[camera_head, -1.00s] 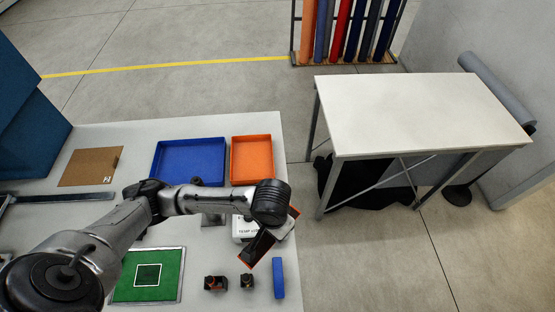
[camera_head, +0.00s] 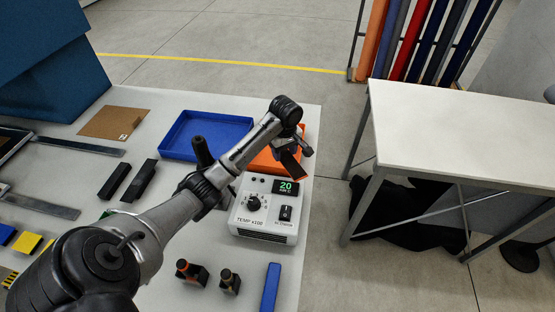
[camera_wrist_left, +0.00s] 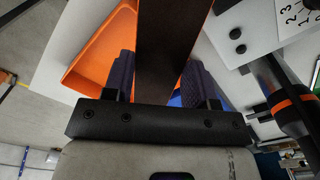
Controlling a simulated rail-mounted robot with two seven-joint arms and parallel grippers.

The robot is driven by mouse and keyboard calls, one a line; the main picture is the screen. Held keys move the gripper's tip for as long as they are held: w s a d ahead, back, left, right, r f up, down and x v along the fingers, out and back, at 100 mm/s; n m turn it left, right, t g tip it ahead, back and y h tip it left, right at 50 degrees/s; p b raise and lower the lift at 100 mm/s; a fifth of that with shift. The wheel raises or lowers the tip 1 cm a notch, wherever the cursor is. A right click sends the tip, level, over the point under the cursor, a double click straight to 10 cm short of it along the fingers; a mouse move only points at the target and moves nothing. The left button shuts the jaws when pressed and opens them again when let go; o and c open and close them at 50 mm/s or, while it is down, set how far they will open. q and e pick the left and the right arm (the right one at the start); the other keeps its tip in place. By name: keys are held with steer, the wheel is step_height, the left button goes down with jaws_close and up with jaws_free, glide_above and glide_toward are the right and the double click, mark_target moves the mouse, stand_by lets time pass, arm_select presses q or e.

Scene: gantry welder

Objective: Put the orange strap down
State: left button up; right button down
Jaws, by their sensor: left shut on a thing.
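My left gripper (camera_head: 302,151) is above the right part of the bench, over the orange tray (camera_head: 263,162) and the back of the white temperature unit. It is shut on the orange strap (camera_head: 293,166), which shows as a flat, dark, shaded piece with an orange edge. In the left wrist view the strap (camera_wrist_left: 170,50) runs between the two ribbed fingers (camera_wrist_left: 158,78) and out of the top of the picture. The orange tray (camera_wrist_left: 98,45) lies to its left there. My arm hides part of the tray in the head view. My right gripper is not in view.
A blue tray (camera_head: 205,132) stands left of the orange one. The white temperature unit (camera_head: 262,222) is in front, with small black-and-orange blocks (camera_head: 190,272) and a blue bar (camera_head: 271,288) nearer. A white table (camera_head: 470,130) stands at the right, across a floor gap.

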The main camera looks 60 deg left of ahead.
arm_select(q)
steer(key=shift+n, duration=0.6)
steer(key=w+a+f+b, duration=0.1)
steer(key=a+f, duration=0.2)
steer(key=a, duration=0.1)
steer(key=w+a+f+b, duration=0.1)
steer(key=a+f+b, duration=0.1)
steer(key=a+f, duration=0.1)
steer(key=w+a+f+b, duration=0.1)
steer(key=w+a+f, duration=0.1)
steer(key=a, duration=0.3)
steer(key=shift+a+f+b, duration=0.35)
steer(key=shift+f, duration=0.15)
steer(key=shift+f+b, duration=0.5)
steer(key=shift+f, duration=1.55)
steer(key=o, duration=0.4)
steer(key=shift+f, duration=0.15)
steer(key=o, duration=0.5)
